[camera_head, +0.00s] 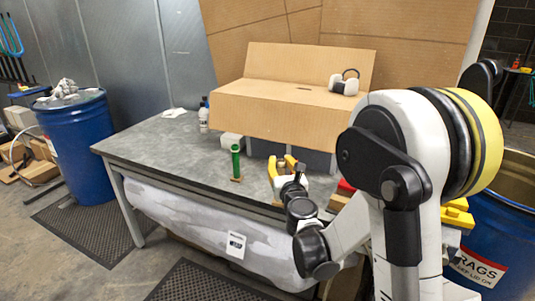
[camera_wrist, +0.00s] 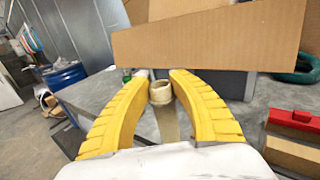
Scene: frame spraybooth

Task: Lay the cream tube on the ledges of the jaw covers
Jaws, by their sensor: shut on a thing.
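The cream tube (camera_wrist: 162,96) stands between the two yellow fingers of my gripper (camera_wrist: 160,78) in the wrist view, its round open end up. The fingers are shut on it. In the head view my gripper (camera_head: 283,167) is above the front part of the grey table, right of the green tube, and the cream tube is too small to make out clearly there. I cannot make out the jaw covers or their ledges for certain in either view.
A green tube (camera_head: 236,162) stands upright on the table (camera_head: 160,138). A cardboard box (camera_head: 275,100) with a headset (camera_head: 345,82) on it is behind. A red block (camera_wrist: 296,122) lies at right in the wrist view. Blue drums stand at both sides. The table's left part is mostly clear.

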